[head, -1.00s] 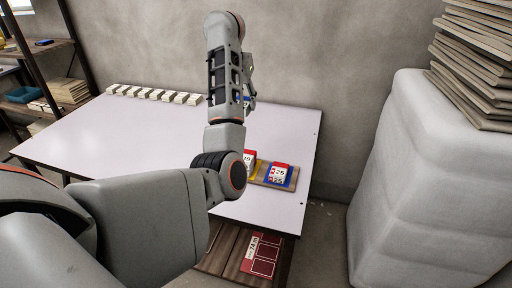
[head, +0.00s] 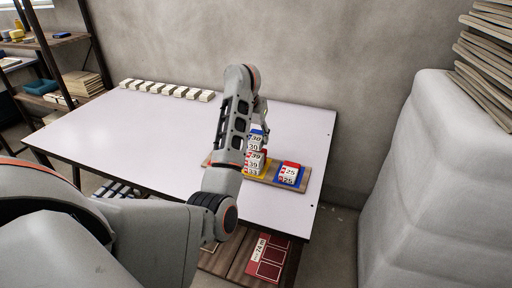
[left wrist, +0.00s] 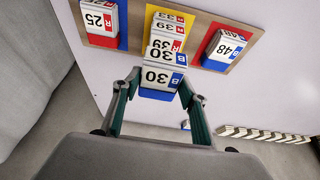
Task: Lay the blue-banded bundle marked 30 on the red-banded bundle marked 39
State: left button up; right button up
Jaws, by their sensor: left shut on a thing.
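The blue-banded bundle marked 30 (head: 255,142) is white with a blue end. In the left wrist view the bundle 30 (left wrist: 161,77) sits between the two fingers of my left gripper (left wrist: 158,84), which is shut on it. The red-banded bundle marked 39 (head: 254,160) shows directly under it in the head view, and part of it (left wrist: 163,42) shows just beyond it in the left wrist view. I cannot tell whether the two touch. A bundle marked 33 (left wrist: 169,18) lies under the 39. My right gripper is not in view.
The wooden board (head: 303,184) has coloured fields. The bundle marked 25 (head: 289,174) is on its blue field, the bundle marked 48 (left wrist: 225,50) on its red field. Several white blocks (head: 168,89) line the table's back edge. The table's left part (head: 120,130) is clear.

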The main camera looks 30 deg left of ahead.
pick_arm(q)
notch_tip(320, 180, down, 4)
jog(key=shift+r+b, duration=0.1)
jog(key=shift+b, duration=0.3)
jog(key=shift+f, duration=0.25)
jog(key=shift+r, duration=0.1)
jog(key=shift+f, duration=0.25)
jog(key=o, duration=1.1)
